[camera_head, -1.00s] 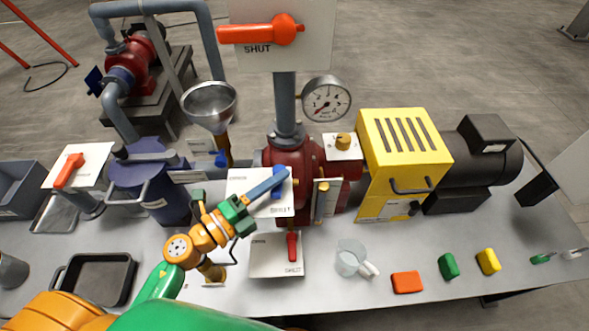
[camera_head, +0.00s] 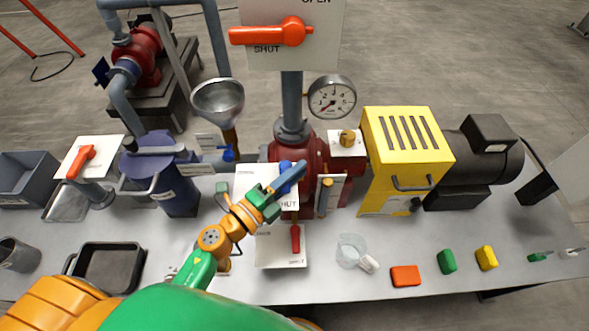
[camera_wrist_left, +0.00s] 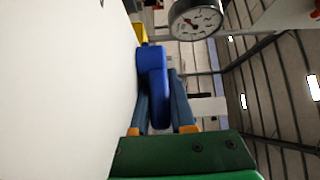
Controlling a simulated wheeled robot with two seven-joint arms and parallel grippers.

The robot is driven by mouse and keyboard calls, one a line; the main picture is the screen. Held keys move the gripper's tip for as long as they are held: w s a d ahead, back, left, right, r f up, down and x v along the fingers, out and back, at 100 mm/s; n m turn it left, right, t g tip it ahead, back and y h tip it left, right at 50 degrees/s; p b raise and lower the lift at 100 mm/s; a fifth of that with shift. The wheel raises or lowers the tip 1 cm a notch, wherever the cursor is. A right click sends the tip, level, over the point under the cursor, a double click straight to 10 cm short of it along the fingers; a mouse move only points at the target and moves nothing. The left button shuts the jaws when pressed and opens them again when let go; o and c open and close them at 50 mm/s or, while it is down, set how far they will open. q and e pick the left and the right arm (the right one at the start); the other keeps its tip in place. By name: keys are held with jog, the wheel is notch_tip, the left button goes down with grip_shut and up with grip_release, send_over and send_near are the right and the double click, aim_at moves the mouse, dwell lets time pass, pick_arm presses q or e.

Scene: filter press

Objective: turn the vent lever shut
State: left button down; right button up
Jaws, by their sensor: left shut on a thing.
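A blue lever (camera_head: 285,167) sits on a white plate (camera_head: 250,178) at the front of the red pump body, and I take it as the vent lever. The plate's lower right carries the word SHUT, its S covered by my gripper. My left gripper (camera_head: 290,174) reaches up from the lower left and is shut on the blue lever, its fingers hiding part of it. In the left wrist view the lever (camera_wrist_left: 154,90) lies between the two blue-grey fingers, close to the white plate face. The lever's exact angle is hard to tell. My right gripper is not in view.
A large orange lever (camera_head: 272,34) is on the panel above, and a red lever (camera_head: 295,238) is just below my gripper. A pressure gauge (camera_head: 332,98), a funnel (camera_head: 218,98) and a yellow housing (camera_head: 405,150) stand close by.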

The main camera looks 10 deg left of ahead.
pick_arm(q)
jog(key=shift+y, duration=0.3)
jog(key=c, duration=0.8)
grip_release()
jog(key=shift+o, duration=0.2)
jog(key=b+v, duration=0.2)
jog(key=v, duration=0.5)
jog(key=shift+f, duration=0.15)
